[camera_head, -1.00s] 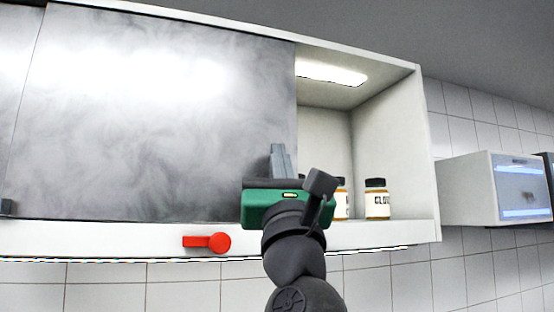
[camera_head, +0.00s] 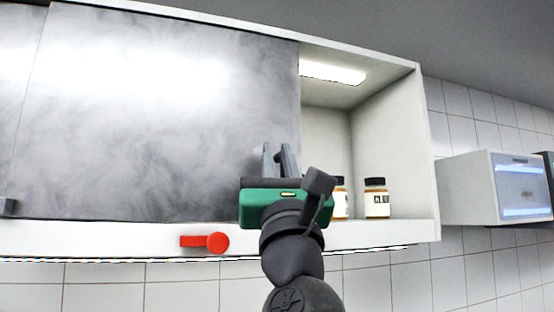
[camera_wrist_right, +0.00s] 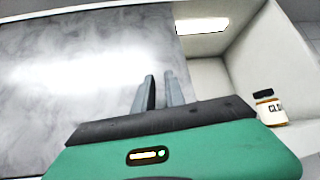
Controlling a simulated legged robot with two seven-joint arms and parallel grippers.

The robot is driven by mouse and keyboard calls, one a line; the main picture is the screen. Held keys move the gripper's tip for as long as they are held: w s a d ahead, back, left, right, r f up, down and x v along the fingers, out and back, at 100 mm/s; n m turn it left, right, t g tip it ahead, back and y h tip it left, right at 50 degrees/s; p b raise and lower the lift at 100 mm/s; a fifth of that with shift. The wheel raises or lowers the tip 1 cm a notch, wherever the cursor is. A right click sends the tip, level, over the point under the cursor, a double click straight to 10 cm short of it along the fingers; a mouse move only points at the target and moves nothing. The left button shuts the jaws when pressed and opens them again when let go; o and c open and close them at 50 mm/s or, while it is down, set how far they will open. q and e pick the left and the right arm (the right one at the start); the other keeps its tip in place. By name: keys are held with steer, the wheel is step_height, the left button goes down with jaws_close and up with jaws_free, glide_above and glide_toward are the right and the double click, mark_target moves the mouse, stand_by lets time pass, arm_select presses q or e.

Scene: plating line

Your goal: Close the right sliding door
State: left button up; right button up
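The right sliding door (camera_head: 160,110) is a grey, cloudy panel across the front of the white wall cabinet. Its right edge stands well short of the cabinet's right wall, so the right end is open. My right gripper (camera_head: 276,152) is at the lower right part of the door, near its right edge. Its two grey fingers stand up with a narrow gap between them and nothing visible in it. In the right wrist view the fingers (camera_wrist_right: 159,92) overlap the door (camera_wrist_right: 80,75) near its edge; I cannot tell whether they touch it. My left gripper is not in view.
Two labelled jars stand in the open end; the right one (camera_head: 377,199) shows fully, the other (camera_head: 341,198) is partly behind my gripper. A red handle-like piece (camera_head: 207,242) is on the lower ledge. A white box-like unit (camera_head: 497,188) hangs at the right.

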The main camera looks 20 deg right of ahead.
steer(key=o, duration=0.5)
steer(key=shift+w+a+f+y, duration=0.25)
steer(key=shift+w+f+y, duration=0.25)
steer(key=shift+w+f, duration=0.3)
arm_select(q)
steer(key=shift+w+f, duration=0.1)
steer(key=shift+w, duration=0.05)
arm_select(e)
steer(key=shift+r, duration=0.1)
steer(key=shift+d, duration=0.1)
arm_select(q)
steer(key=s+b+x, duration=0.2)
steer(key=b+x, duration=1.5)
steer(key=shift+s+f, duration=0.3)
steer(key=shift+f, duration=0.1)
arm_select(e)
steer(key=shift+h, duration=0.5)
steer(key=v, duration=1.8)
steer(key=shift+s+d, duration=0.1)
steer(key=shift+d, duration=0.2)
